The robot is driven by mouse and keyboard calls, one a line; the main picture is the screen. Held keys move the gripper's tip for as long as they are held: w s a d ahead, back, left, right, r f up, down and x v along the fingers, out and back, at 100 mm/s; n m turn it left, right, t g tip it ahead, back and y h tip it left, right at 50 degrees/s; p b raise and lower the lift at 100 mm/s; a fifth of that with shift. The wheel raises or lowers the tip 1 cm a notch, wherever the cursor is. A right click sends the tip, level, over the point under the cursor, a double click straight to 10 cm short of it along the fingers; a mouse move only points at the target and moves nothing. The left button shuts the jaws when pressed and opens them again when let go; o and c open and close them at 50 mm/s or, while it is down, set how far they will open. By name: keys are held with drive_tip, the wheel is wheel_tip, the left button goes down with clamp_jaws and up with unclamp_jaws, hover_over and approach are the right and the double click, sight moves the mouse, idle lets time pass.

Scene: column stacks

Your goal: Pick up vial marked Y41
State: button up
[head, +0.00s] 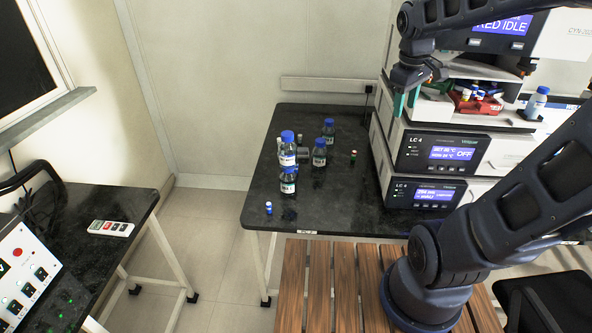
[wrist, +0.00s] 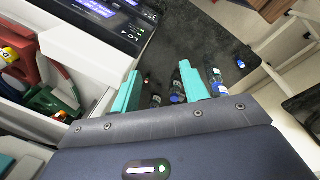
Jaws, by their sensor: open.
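No label reading Y41 is legible in either view. A small vial with a blue cap (head: 268,208) stands alone at the front left of the black table; it also shows in the wrist view (wrist: 240,63). A dark vial with a red top (head: 353,155) stands near the table's right side. More small vials (head: 466,94) sit in a red rack on the instrument stack. My gripper (head: 407,101), with teal fingers, is open and empty beside the upper stack, left of the rack. Both fingers show apart in the wrist view (wrist: 160,90).
Several blue-capped bottles (head: 319,153) stand on the black table (head: 335,205), two seemingly one above the other. Another bottle (head: 537,102) stands on the stack. The LC instruments (head: 443,153) border the table's right. The table's front is mostly clear.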

drive_tip(key=w+a+f+n+g+h, duration=0.1)
drive_tip(key=w+a+f+n, duration=0.25)
drive_tip(key=w+a, duration=0.55)
drive_tip(key=n+g+h, duration=0.1)
drive_tip(key=n+g, duration=0.1)
hover_over(296, 169)
drive_tip(key=d, duration=0.4)
wheel_tip(296, 169, down, 17)
drive_tip(key=w+a+f+h, duration=0.1)
drive_tip(key=a+f, duration=0.3)
drive_tip(key=f, duration=0.2)
drive_tip(key=w+a+f, duration=0.2)
drive_tip(key=a+f, duration=0.2)
drive_tip(key=f, duration=0.3)
drive_tip(key=x, duration=1)
drive_tip(key=shift+s+d, duration=0.25)
clamp_jaws()
drive_tip(key=shift+r, duration=0.1)
